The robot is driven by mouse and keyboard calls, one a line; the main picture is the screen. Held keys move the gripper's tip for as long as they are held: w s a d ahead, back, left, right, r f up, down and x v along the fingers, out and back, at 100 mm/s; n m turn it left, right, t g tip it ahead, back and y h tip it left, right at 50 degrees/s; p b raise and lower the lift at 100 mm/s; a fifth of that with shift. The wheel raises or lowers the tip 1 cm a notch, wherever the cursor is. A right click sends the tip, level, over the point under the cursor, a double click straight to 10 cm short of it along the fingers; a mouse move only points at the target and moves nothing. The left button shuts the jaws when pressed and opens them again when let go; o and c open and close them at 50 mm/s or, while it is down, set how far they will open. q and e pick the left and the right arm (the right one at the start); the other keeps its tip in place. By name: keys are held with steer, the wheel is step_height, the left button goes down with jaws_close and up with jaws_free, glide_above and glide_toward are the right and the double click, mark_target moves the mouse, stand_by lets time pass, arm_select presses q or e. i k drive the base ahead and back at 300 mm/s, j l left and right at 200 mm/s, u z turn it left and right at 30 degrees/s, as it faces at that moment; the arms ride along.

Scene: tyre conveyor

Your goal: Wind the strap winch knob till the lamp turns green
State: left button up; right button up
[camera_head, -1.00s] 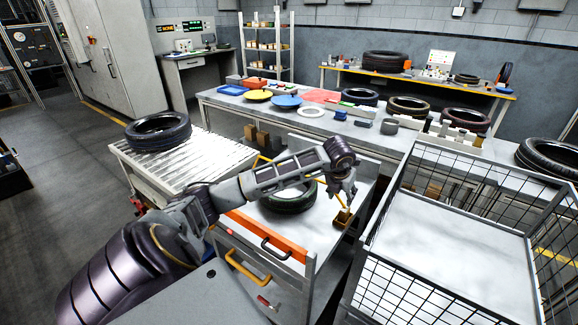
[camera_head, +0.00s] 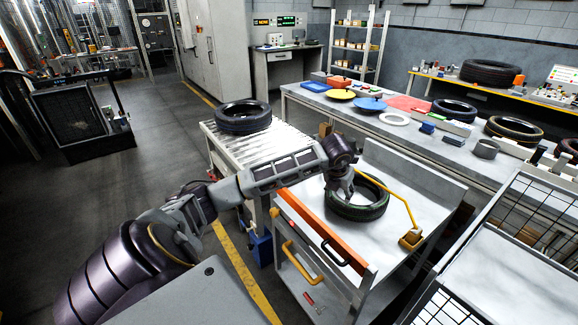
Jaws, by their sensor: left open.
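A yellow block (camera_head: 411,239), which looks like the strap winch, stands on the right side of the grey cart top (camera_head: 385,160). A yellow strap or bar (camera_head: 400,197) rises from it and runs back to the left past the tyre. Its knob is too small to make out, and I see no lit lamp on it. A dark tyre (camera_head: 368,208) lies flat on the cart, left of the block. My left gripper (camera_head: 340,190) is open and empty, pointing down over the tyre's left part, well apart from the yellow block. My right gripper is not in view.
The cart has an orange bar (camera_head: 320,230) and a yellow handle (camera_head: 300,262) at its front left. A roller conveyor (camera_head: 250,150) with another tyre (camera_head: 243,115) stands behind left. A wire cage (camera_head: 530,215) is close at right. The left floor is mostly open.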

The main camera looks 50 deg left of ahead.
mark_target(273, 212)
steer(key=u, duration=1.35)
